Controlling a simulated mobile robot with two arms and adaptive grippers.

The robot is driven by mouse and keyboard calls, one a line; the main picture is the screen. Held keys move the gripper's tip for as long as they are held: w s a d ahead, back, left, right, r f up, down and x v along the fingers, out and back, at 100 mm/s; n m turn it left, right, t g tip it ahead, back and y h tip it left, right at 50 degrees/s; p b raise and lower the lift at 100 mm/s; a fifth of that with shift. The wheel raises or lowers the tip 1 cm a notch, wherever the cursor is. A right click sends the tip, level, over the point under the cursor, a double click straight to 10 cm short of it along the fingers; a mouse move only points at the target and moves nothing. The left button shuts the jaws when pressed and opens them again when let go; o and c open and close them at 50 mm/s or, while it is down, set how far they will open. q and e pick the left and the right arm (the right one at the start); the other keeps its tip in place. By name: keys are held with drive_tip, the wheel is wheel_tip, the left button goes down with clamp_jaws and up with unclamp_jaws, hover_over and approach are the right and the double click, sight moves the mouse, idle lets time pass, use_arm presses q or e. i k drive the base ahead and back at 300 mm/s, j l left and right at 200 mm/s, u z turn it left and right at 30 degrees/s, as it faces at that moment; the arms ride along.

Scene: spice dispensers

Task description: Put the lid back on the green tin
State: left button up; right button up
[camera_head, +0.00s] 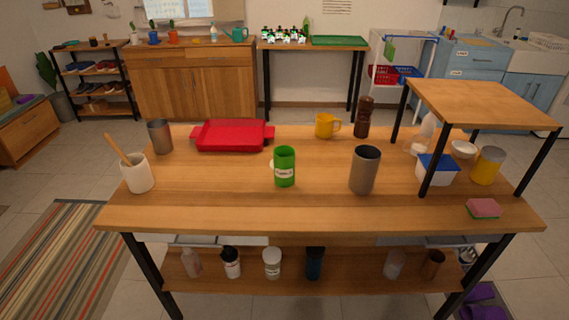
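The green tin (285,172) stands upright near the middle of the wooden table (225,205). It has a white label on its front, and its top looks open. A small pale edge (271,164) shows at the left behind the tin; it may be the lid, but most of it is hidden. Neither of my grippers is in view.
A grey-brown cylinder (364,172) stands right of the tin. A red tray (232,136), yellow mug (325,126) and brown grinder (363,118) are behind. A white crock (138,174) and grey cup (159,136) stand left. A raised wooden shelf (485,103) covers the right end.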

sight(283, 155)
drive_tip(key=j+z, duration=0.15)
drive_tip(key=j, duration=0.3)
drive_tip(key=k+j+z, duration=0.15)
drive_tip(key=j, duration=0.35)
drive_tip(key=k+j+z, duration=0.15)
drive_tip(key=j, duration=0.3)
drive_tip(key=i, duration=0.05)
